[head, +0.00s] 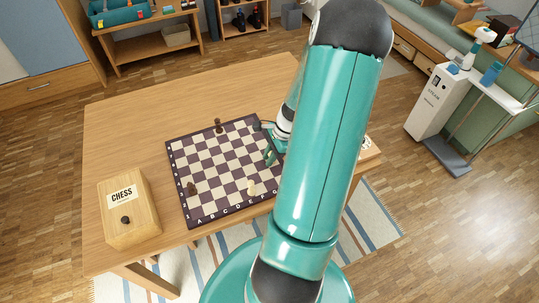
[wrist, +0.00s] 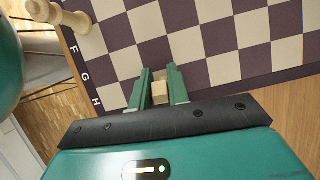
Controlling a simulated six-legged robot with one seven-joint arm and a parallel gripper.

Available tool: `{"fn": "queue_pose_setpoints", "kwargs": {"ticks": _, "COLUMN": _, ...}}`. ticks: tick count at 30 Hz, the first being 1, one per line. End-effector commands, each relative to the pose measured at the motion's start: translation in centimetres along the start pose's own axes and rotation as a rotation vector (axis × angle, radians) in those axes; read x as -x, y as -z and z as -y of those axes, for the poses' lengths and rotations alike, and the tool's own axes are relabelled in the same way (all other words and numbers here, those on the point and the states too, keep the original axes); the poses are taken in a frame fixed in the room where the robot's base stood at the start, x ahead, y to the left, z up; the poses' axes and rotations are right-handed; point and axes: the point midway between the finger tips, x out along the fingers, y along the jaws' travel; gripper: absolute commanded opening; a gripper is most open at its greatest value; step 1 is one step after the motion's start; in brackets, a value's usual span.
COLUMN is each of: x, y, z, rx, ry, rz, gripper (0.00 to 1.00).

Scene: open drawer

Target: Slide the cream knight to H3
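The chessboard (head: 213,213) lies on the wooden table, with dark and cream squares and a dark lettered border. In the wrist view, a small blocky cream piece (wrist: 159,93), which looks like the knight, sits between the green fingers of my gripper (wrist: 160,84). In the head view, my gripper (head: 269,156) is low at the board's right side, partly behind my arm. The letters F, G, H run along the left border in the wrist view.
Another cream piece (head: 252,188) stands near the lettered edge; it also shows at the wrist view's upper left (wrist: 68,17). A dark piece (head: 218,126) stands at the far edge, another (head: 192,188) at the left. A CHESS box (head: 126,207) stands left of the board.

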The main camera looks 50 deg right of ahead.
Motion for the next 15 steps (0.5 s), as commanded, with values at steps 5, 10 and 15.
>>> {"fn": "queue_pose_setpoints", "kwargs": {"ticks": 5, "x": 0.02, "y": 0.00, "z": 0.03, "rx": 0.000, "ry": 0.000, "rz": 0.000, "gripper": 0.40}}
{"fn": "queue_pose_setpoints", "kwargs": {"ticks": 10, "x": 0.03, "y": 0.03, "z": 0.11, "rx": 0.000, "ry": 0.000, "rz": 0.000, "gripper": 0.40}}
{"fn": "queue_pose_setpoints", "kwargs": {"ticks": 15, "x": 0.84, "y": 0.10, "z": 0.27, "rx": 0.000, "ry": 0.002, "rz": -0.002, "gripper": 0.40}}
